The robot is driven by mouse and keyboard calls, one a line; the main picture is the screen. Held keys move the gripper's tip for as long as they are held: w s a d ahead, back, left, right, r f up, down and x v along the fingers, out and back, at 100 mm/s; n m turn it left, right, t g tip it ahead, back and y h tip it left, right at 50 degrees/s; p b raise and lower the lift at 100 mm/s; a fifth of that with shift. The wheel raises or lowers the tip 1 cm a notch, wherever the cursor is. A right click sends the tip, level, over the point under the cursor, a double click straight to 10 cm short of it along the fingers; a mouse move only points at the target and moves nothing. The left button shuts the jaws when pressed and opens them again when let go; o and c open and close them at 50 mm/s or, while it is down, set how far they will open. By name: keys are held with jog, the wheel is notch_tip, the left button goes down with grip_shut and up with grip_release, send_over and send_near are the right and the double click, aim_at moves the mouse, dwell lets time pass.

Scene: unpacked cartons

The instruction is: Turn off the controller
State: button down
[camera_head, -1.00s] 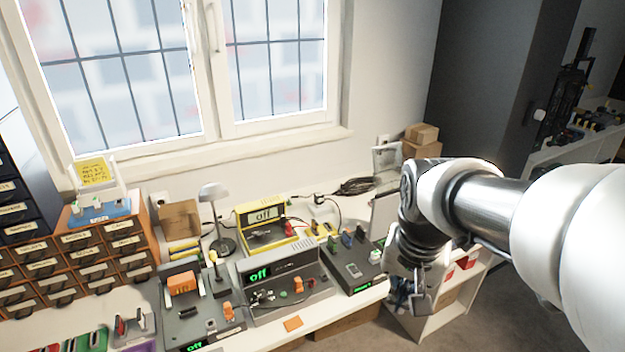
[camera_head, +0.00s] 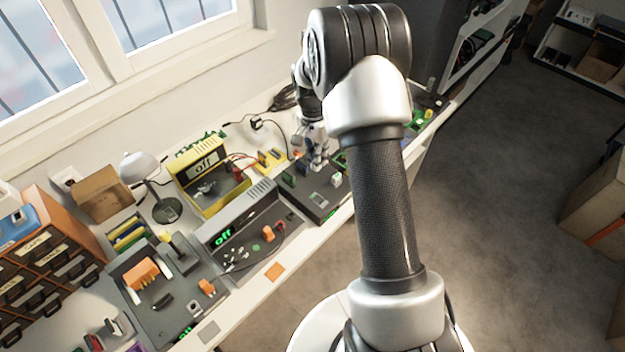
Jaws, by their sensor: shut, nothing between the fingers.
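Several devices stand in a row on the bench; I cannot tell from labels which is the controller. A dark flat box (camera_head: 310,203) with small coloured parts and a grey screen on top sits at the right of the row. My gripper (camera_head: 319,166) is over its back edge, fingers pointing down, shut and empty; whether it touches anything is unclear. Left of it are a grey box (camera_head: 238,222) showing a green "off" and a yellow box (camera_head: 190,187) also showing "off". A grey panel (camera_head: 160,308) with an orange block and orange lever lies at front left, its green display partly cut off.
Orange drawers (camera_head: 45,262) fill the left. Black cables (camera_head: 285,98) lie near the wall. My own arm hides part of the bench's right side.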

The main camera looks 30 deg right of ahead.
aim_at(323, 198)
jog(key=shift+s, duration=0.1)
jog(key=f+b, duration=0.1)
jog(key=f, duration=0.3)
jog(key=s+f+b, duration=0.1)
jog(key=f, duration=0.4)
jog(key=f+b, duration=0.1)
jog(key=f, duration=0.4)
jog(key=shift+s+d, duration=0.25)
jog(key=shift+d, duration=0.05)
jog(key=shift+s+f+b, duration=0.15)
jog(key=shift+f+b, duration=0.2)
jog(key=shift+b, duration=0.2)
jog(key=shift+s, duration=0.15)
